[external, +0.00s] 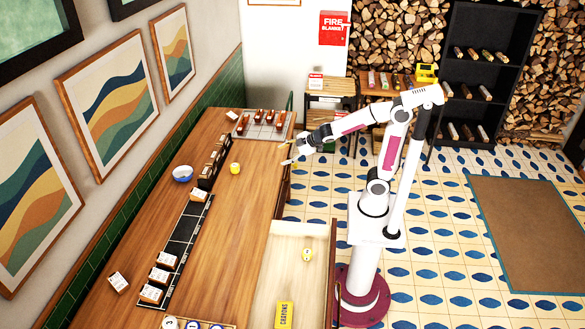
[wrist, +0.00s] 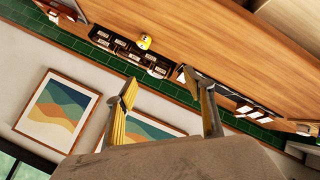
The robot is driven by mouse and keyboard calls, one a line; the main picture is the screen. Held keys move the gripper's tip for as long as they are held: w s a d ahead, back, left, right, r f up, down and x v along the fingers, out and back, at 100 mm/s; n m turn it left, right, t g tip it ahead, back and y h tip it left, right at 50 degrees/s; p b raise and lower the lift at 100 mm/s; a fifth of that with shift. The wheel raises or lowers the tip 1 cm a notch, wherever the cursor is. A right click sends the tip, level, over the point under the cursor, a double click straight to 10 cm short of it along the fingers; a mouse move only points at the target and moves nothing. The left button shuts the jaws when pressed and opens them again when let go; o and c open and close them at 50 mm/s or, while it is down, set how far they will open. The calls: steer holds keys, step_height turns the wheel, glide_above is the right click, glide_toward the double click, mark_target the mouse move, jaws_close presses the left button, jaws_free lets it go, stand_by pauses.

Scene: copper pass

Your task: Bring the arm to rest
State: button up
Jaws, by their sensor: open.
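My gripper (external: 286,154) is open and empty in the external view. It hangs in the air over the right edge of the wooden counter (external: 225,225), near its far end. My arm stretches left from its base beside the counter. In the wrist view my gripper (wrist: 165,105) shows two spread fingers with yellow pads and nothing between them. The wrist camera looks toward the wall and the counter, which appears tilted at the top.

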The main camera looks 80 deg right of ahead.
steer(key=s+a+m+g+y, duration=0.1)
steer(key=s+a+m+g, duration=0.1)
steer(key=s, duration=1)
steer(key=s+a+f+m+g+y, duration=0.1)
steer(key=s+a+m, duration=0.3)
steer(key=s, duration=0.8)
steer(key=shift+s+a+f+m+g, duration=0.25)
steer(key=shift+a+m+g, duration=0.1)
steer(key=shift+g, duration=0.35)
